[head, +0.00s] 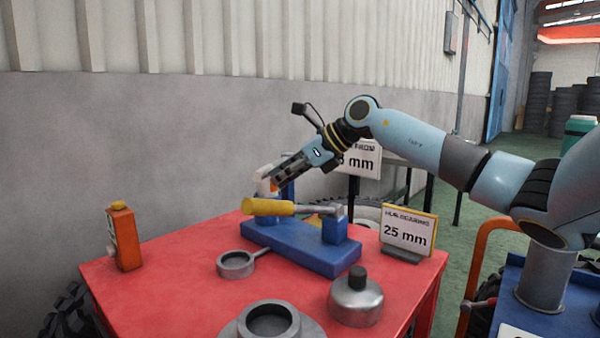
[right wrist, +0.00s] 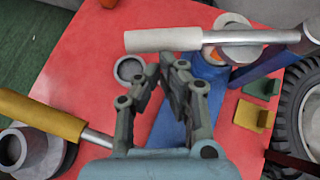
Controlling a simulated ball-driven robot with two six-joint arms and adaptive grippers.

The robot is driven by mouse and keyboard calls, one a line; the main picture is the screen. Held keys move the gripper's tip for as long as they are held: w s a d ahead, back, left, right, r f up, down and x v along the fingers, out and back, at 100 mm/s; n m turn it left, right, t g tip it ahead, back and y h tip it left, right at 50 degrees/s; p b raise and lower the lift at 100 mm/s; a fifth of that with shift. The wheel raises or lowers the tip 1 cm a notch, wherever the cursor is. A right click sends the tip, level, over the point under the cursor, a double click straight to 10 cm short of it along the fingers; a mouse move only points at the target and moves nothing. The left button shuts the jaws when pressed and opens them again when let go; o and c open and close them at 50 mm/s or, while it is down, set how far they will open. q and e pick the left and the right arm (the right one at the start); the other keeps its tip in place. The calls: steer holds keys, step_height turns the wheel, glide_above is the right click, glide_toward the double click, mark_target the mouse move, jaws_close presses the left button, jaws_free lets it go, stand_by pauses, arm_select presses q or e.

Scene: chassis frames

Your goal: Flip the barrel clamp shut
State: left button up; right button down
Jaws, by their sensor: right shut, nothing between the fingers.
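A blue clamp base (head: 290,243) lies on the red table, with an upright blue block at its right end. A lever with a yellow handle (head: 268,207) and a silver rod lies roughly level above the base. The yellow handle also shows at the left of the right wrist view (right wrist: 40,113). A second, white handle (right wrist: 165,40) on a silver rod crosses the top of that view, beyond my fingertips. My right gripper (head: 272,183) is shut and empty, behind and above the yellow handle. Its fingers (right wrist: 165,68) show apart from both handles. The left gripper is out of view.
An orange box (head: 123,238) stands left, a 25 mm sign (head: 408,230) right. The table (head: 170,290) is bare at front left.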

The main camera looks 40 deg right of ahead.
mark_target(266, 172)
steer(key=w+a, duration=0.1)
steer(key=w, duration=0.1)
steer(key=w+a+b, duration=0.1)
steer(key=a, duration=0.1)
steer(key=shift+w+f, duration=0.1)
steer(key=shift+w, duration=0.3)
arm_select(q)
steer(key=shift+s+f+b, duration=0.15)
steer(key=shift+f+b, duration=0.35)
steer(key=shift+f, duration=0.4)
arm_select(e)
steer(key=shift+w+a, duration=0.25)
steer(key=shift+w, duration=0.4)
steer(key=shift+w+a, duration=0.2)
steer(key=shift+w, duration=0.4)
